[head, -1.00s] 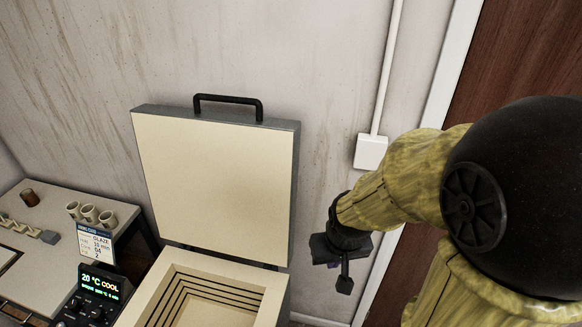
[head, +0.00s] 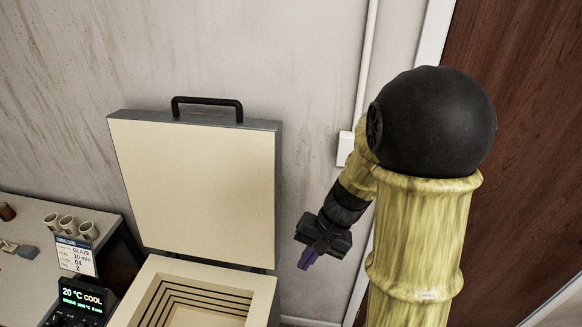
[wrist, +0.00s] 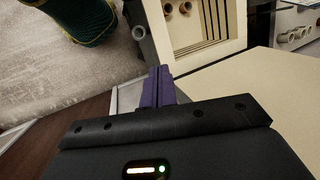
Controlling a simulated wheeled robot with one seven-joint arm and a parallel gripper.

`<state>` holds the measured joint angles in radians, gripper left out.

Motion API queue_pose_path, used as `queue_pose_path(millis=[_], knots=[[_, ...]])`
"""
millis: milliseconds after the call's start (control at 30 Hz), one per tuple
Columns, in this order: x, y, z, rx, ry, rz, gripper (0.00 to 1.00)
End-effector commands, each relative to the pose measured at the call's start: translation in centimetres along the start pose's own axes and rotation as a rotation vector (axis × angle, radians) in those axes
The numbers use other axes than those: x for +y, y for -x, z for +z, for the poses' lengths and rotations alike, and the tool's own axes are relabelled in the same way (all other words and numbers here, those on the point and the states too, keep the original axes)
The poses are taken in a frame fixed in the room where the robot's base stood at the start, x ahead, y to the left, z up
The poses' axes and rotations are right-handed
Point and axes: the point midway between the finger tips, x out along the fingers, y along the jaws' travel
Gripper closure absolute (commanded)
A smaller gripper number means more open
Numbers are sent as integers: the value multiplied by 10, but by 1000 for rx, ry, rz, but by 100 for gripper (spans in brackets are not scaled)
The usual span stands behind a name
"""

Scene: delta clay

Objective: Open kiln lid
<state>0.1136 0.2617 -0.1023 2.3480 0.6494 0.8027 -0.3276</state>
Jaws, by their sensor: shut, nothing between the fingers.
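The kiln lid (head: 195,185) stands upright, open at the back of the kiln, with its cream inner face toward me and a black handle (head: 207,101) on its top edge. The kiln body (head: 262,292) shows its open square chamber with grooved walls; its front is cut off by the picture's edge. My gripper (head: 306,259) is to the right of the lid, apart from it, pointing down. In the wrist view its purple fingers (wrist: 157,87) are together with nothing between them. The kiln chamber (wrist: 205,25) and part of the lid (wrist: 265,95) also show there.
A control panel (head: 82,300) reading "20 °C COOL" and a glaze card (head: 76,256) stand left of the kiln. A side table (head: 35,215) holds several small cups. A wall pipe (head: 366,60) and a brown door (head: 520,130) are to the right.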

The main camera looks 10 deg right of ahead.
Motion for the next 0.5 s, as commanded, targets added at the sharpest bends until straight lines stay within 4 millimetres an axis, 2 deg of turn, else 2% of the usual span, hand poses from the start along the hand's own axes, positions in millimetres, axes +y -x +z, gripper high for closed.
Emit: queue_pose_path(millis=[133,233,367,500], knots=[[-21,-2,-28,-56,-106,-218,100],[-34,4,-54,-59,-157,-383,100],[-45,20,-96,-17,-205,-606,100],[-44,45,-146,84,-223,-843,100]])
